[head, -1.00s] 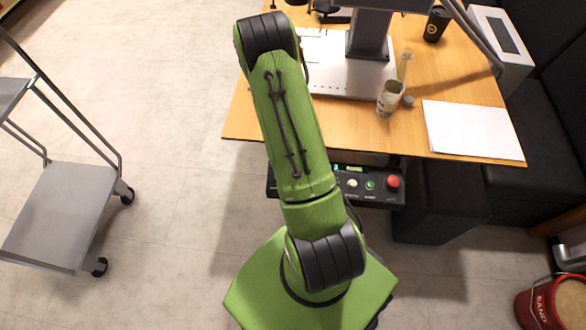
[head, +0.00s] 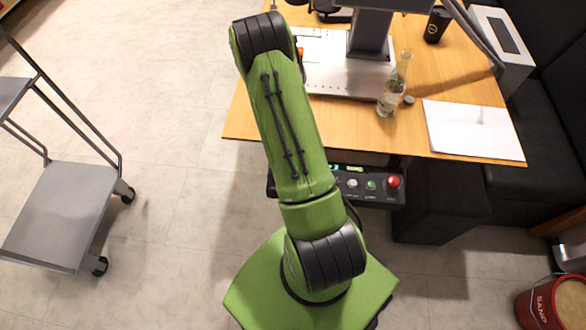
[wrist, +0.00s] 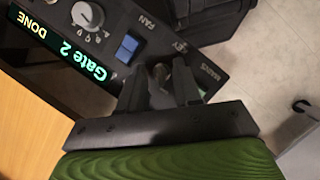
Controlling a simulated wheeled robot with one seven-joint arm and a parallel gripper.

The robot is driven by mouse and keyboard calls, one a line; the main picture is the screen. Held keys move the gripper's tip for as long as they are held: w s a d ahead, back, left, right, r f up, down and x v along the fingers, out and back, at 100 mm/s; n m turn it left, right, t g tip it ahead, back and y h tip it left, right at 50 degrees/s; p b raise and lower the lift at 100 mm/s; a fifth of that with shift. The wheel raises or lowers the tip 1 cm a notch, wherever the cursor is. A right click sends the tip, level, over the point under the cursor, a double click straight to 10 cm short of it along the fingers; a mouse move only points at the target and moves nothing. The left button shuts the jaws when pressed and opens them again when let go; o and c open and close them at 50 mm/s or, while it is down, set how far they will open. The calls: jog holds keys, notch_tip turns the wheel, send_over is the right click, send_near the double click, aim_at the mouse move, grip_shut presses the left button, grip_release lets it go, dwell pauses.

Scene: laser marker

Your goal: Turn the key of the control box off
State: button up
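The control box (head: 350,188) hangs under the front edge of the table, partly hidden behind my arm in the head view. In the wrist view its dark panel (wrist: 150,22) shows a green display reading "Gate 2 DONE", a white dial, a blue switch and FAN, KEY and MAINS labels. My gripper (wrist: 161,78) is at the panel near the KEY label. Its two dark fingers stand apart, with the small round key spot (wrist: 160,71) showing between their tips. The key itself is mostly hidden, and contact is not clear. The gripper is hidden in the head view.
The box also carries a green button (head: 371,184) and a red button (head: 393,182). The wooden table (head: 450,88) above holds a glass vessel (head: 392,92), white paper (head: 472,130) and a machine. A grey cart (head: 60,215) stands left, a red bucket (head: 545,305) lower right.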

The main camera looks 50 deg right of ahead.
jog(key=p+v, duration=0.4)
jog(key=v, duration=1.1)
jog(key=shift+w+r, duration=0.2)
jog(key=shift+r, duration=0.1)
jog(key=s+a+r+t+h+p, duration=0.1)
jog(key=a+r+t, duration=0.1)
jog(key=a+r, duration=0.5)
jog(key=s+a+r+t+p, duration=0.1)
jog(key=a+r+t, duration=0.2)
jog(key=r, duration=0.8)
jog(key=s+a+r+n+t+p, duration=0.1)
jog(key=s+a+r+t+p, duration=0.1)
jog(key=s+a+r+t, duration=0.3)
jog(key=s+a+r, duration=0.3)
jog(key=s, duration=0.3)
jog(key=shift+s, duration=0.2)
